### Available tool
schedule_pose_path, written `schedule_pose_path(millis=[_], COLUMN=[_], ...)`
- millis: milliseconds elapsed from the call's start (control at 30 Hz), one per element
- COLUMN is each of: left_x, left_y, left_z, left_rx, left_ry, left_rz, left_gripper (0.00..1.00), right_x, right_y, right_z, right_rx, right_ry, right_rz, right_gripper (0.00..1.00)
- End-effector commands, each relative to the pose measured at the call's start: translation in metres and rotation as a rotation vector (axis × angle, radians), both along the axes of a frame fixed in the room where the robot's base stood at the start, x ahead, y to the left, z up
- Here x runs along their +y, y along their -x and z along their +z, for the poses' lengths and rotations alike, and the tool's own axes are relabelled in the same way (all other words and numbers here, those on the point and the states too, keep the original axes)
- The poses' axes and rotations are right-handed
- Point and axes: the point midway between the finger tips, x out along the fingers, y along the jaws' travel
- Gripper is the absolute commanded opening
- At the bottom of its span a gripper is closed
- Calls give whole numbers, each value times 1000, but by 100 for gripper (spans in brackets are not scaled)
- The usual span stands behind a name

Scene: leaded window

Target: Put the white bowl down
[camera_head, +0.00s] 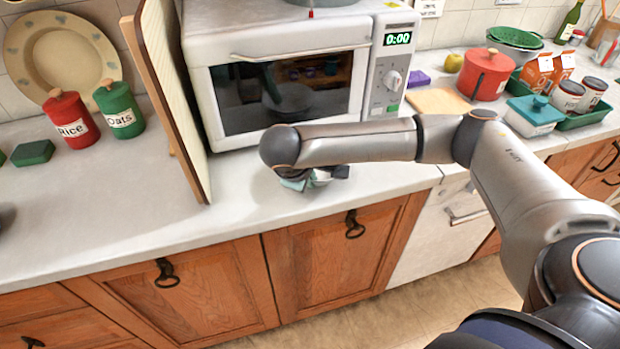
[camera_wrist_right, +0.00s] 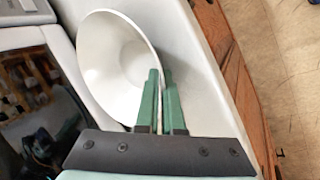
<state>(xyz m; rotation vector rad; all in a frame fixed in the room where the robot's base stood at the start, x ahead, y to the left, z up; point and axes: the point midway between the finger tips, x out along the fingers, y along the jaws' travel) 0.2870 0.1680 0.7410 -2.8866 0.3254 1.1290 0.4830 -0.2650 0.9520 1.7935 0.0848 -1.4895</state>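The white bowl (camera_wrist_right: 112,62) shows in the right wrist view, its hollow inside facing the camera. My right gripper (camera_wrist_right: 162,85) has its two green fingers close together at the bowl's near rim, one on each side of the wall, so it is shut on the bowl. In the head view the bowl (camera_head: 321,178) is mostly hidden behind my right arm, low over the counter (camera_head: 240,205) in front of the microwave. I cannot tell whether it touches the counter. My left gripper is not in view.
The microwave (camera_head: 225,60) stands right behind the bowl. A wooden board (camera_head: 165,85) stands upright to its left. Red and green canisters (camera_head: 72,122) are further left. A cutting board (camera_head: 437,101) and a red pot (camera_head: 484,75) are to the right. The counter's front left is clear.

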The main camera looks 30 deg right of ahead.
Motion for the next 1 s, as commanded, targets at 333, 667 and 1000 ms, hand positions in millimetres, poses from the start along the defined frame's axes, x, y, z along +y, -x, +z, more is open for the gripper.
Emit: schedule_pose_path(millis=[333, 667, 1000], left_x=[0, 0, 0], left_y=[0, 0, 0], left_z=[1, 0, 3], left_rx=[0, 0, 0], left_ry=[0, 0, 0], left_rz=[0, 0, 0], left_gripper=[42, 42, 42], right_x=[0, 0, 27], right_y=[0, 0, 18], right_z=[-3, 0, 54], right_rx=[1, -1, -3], right_ry=[0, 0, -3], right_rz=[1, 1, 5], right_gripper=[33, 35, 35])
